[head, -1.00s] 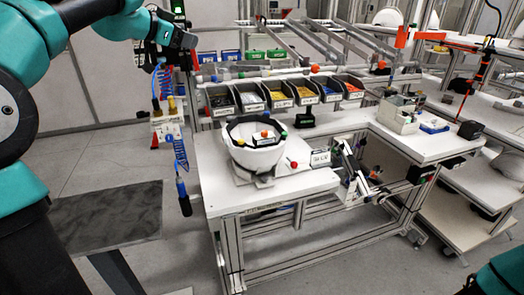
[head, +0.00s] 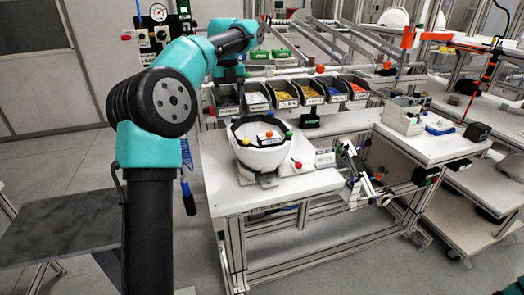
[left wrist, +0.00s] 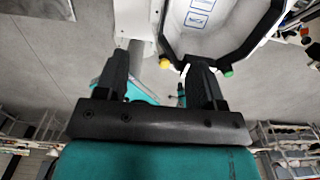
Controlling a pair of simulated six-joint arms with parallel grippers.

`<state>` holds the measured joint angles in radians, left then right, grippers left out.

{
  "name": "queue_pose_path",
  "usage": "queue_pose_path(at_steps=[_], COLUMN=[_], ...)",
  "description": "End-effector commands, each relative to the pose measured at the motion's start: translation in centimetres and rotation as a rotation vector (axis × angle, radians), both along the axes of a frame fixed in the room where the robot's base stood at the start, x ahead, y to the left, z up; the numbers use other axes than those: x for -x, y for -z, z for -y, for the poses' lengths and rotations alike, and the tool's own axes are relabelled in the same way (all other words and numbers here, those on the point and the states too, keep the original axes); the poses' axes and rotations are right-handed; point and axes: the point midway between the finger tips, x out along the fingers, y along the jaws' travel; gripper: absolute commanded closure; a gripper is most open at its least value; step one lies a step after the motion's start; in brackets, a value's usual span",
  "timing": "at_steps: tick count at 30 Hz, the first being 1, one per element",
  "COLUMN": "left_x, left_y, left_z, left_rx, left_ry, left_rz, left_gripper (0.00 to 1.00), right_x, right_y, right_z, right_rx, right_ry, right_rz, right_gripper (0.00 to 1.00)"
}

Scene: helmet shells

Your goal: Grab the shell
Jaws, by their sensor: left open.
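The white helmet shell (head: 258,158) sits open side up, bowl-like, on a stand on the white workbench, with a dark rim band and small coloured knobs. My left gripper (head: 229,98) points down above the shell's back left side, in front of the bins. My right gripper is out of view.
Several grey parts bins (head: 311,92) stand in a row behind the shell. A small red-knobbed item (head: 297,164) is right of it. The workbench (head: 234,196) is bare at its front left. Boxes (head: 402,115) stand on the bench's right arm.

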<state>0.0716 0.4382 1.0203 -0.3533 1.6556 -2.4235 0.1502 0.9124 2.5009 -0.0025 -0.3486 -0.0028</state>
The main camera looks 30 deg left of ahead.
Motion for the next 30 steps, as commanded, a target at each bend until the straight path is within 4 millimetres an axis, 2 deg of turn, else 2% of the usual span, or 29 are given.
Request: queue_pose_path(at_steps=[7,11,14,30], left_x=[0.0,0.0,0.1,0.1], left_y=[0.1,0.9,2.1,11.0], left_z=[0.0,0.0,0.0,0.0], left_rx=[0.002,0.002,0.002,0.003], left_ry=[-0.003,-0.004,-0.004,-0.006], left_rz=[0.002,0.002,0.002,0.001], left_gripper=[0.37,0.37,0.37,0.37], right_x=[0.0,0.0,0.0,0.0], right_y=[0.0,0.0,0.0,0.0], right_z=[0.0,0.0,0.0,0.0], right_rx=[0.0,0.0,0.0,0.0], right_ry=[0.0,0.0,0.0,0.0], right_rz=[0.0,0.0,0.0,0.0], right_gripper=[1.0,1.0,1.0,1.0])
